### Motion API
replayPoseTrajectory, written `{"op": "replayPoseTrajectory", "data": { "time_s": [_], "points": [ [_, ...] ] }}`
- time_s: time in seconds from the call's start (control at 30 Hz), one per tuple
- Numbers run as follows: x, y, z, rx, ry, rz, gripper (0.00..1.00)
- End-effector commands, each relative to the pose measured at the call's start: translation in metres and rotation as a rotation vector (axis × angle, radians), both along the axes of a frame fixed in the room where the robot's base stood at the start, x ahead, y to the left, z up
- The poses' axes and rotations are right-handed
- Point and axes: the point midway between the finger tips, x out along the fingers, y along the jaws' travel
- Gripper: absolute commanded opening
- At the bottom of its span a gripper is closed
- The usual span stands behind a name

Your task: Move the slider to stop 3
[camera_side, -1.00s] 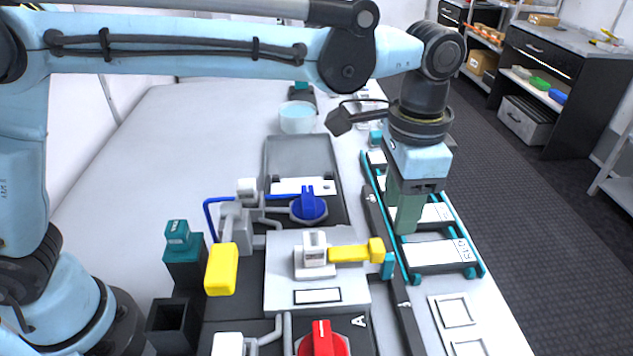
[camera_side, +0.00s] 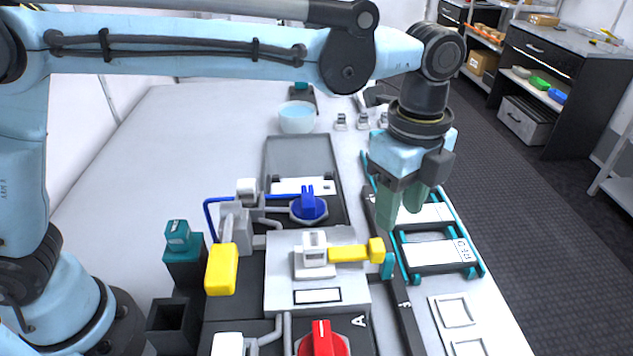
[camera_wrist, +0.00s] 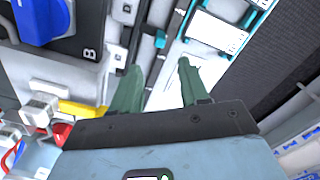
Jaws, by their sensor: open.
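A dark rail (camera_side: 406,318) with small white marks runs front to back along the right side of the equipment. A small teal tab (camera_side: 388,266) stands at this rail, beside the yellow lever's end; I take it to be the slider, though the marks are too small to read surely. My gripper (camera_side: 400,215) is open and empty, its green fingers pointing down above the rail, a little behind the tab. In the wrist view its fingers (camera_wrist: 158,85) are apart with white surface between them.
A yellow lever (camera_side: 350,254) sticks out left of the tab. A blue knob (camera_side: 309,207) lies behind it and a red knob (camera_side: 322,340) in front. A teal-edged rack (camera_side: 436,254) with white panels stands close on the right.

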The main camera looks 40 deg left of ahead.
Motion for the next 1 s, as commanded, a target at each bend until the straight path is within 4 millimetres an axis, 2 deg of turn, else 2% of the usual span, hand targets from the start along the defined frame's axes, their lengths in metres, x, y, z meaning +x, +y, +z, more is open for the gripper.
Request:
{"op": "replayPoseTrajectory", "data": {
  "time_s": [0.1, 0.2, 0.33, 0.57, 1.0],
  "points": [
    [0.000, 0.000, -0.001, 0.000, 0.000, -0.233, 0.45],
    [0.000, 0.000, -0.002, 0.000, 0.000, -0.384, 0.45],
    [0.000, 0.000, -0.002, 0.000, 0.000, -0.499, 0.45],
    [0.000, 0.000, -0.015, 0.000, 0.000, -0.535, 0.45],
    [0.000, 0.000, -0.089, 0.000, 0.000, -0.532, 0.45]
  ]
}}
